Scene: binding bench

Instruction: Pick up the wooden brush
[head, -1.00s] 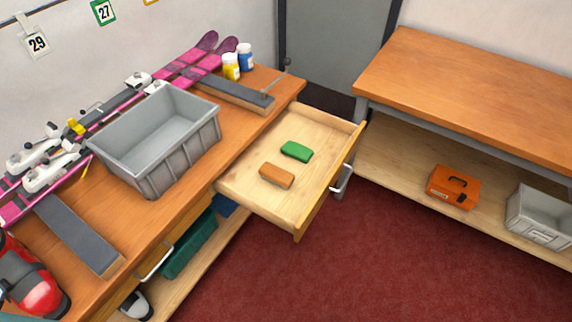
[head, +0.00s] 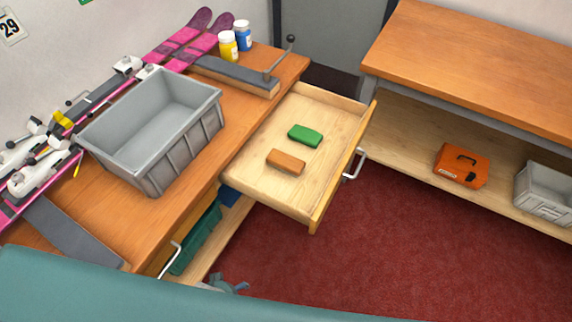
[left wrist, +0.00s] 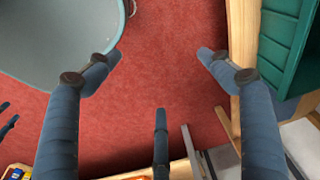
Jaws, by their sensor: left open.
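A brown wooden block-shaped piece, which looks like the wooden brush (head: 285,161), lies in the open drawer (head: 299,202). No bristles can be made out. A green block (head: 305,135) lies just behind it. A small grey-teal part low in the head view looks like my left gripper (head: 228,286), in front of the bench and apart from the drawer. In the left wrist view my left gripper (left wrist: 158,62) is open and empty, with its fingers spread above the red floor. The brush does not clearly show there. My right gripper is not clearly seen.
A grey bin (head: 145,180) stands on the bench left of the drawer. A clamp bar (head: 235,75) lies behind it, beside yellow and blue bottles. A green crate (head: 195,240) sits under the bench. The red floor (head: 400,240) right of the drawer is clear.

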